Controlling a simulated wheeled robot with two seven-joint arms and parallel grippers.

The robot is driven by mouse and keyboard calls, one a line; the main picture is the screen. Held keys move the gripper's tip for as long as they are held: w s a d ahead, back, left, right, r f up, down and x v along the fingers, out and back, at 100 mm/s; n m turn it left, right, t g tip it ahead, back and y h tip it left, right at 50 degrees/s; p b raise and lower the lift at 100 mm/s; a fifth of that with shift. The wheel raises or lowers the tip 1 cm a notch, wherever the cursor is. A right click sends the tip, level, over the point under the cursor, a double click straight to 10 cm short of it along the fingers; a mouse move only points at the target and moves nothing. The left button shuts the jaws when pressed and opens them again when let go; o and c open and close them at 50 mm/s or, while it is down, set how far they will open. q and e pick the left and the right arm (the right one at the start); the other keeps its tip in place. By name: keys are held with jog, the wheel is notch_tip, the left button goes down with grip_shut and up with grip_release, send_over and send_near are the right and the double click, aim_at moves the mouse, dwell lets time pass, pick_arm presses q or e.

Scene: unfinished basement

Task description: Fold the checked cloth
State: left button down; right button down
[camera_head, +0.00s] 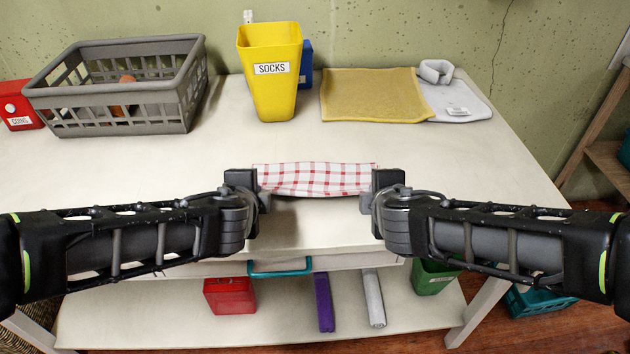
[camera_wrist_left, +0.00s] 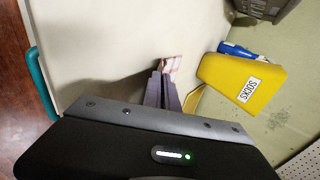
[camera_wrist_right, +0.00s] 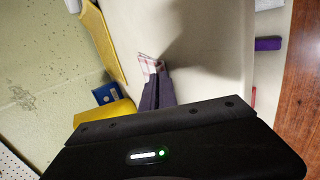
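The red-and-white checked cloth (camera_head: 315,179) stretches as a narrow strip between my two grippers near the front of the white table. Its near edge looks slightly raised, with a shadow under it. My left gripper (camera_head: 262,184) is shut on its left end, and a bit of the cloth (camera_wrist_left: 172,64) shows at the fingertips in the left wrist view. My right gripper (camera_head: 372,186) is shut on its right end, and the cloth (camera_wrist_right: 148,63) shows past the fingers in the right wrist view. The cloth's ends are partly hidden by the grippers.
Behind stand a grey basket (camera_head: 120,122), a yellow socks bin (camera_head: 268,85), a yellow cloth (camera_head: 372,95) and a grey cloth (camera_head: 455,103) with a rolled one (camera_head: 436,71). A red coins box (camera_head: 18,110) is far left. The table (camera_head: 200,165) is clear around the checked cloth.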

pick_arm(q)
jog(key=shift+s+f, duration=0.2)
pick_arm(e)
jog(key=shift+s+f, duration=0.2)
